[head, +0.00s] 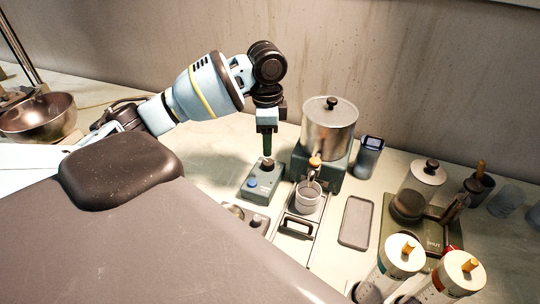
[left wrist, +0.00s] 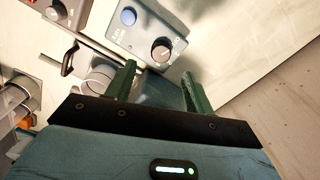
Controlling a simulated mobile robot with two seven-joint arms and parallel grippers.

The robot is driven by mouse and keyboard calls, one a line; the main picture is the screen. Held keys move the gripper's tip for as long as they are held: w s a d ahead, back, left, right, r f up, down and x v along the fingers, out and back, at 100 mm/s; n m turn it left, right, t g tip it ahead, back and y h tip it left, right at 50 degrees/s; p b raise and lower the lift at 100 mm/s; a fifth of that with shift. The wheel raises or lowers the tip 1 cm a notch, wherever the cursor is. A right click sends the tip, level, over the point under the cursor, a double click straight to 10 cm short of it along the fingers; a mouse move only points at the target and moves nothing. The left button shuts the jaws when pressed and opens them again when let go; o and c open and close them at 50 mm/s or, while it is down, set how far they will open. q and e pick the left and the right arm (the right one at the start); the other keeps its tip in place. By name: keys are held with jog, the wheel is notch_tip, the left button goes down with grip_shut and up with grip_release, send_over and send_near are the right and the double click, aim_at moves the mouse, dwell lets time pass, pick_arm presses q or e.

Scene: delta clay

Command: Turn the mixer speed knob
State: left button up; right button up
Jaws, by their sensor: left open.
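A small grey control box (head: 253,192) stands on the counter, with a blue button (head: 252,183) and a black knob (head: 268,163) on top. In the left wrist view the black knob (left wrist: 161,50) has a pale pointer mark and sits beside the blue button (left wrist: 128,16). My left gripper (head: 267,150) points down just above the black knob, partly covering it in the head view. In the left wrist view its green fingers (left wrist: 158,75) are apart with nothing between them, and the knob shows just beyond the fingertips. My right gripper is not in view.
A metal pot with a tap (head: 328,128) stands close to the right of the box, with a clear cup (head: 308,197) below the tap. A second unit with a dark knob (left wrist: 55,10) sits nearby. A grey tray (head: 355,222) and white canisters (head: 403,256) stand farther right.

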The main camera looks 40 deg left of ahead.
aim_at(268, 161)
pick_arm(q)
notch_tip(268, 161, down, 8)
jog(key=shift+w+r, duration=0.15)
jog(key=shift+r, duration=0.1)
jog(key=shift+c, duration=0.3)
jog(key=c, duration=0.9)
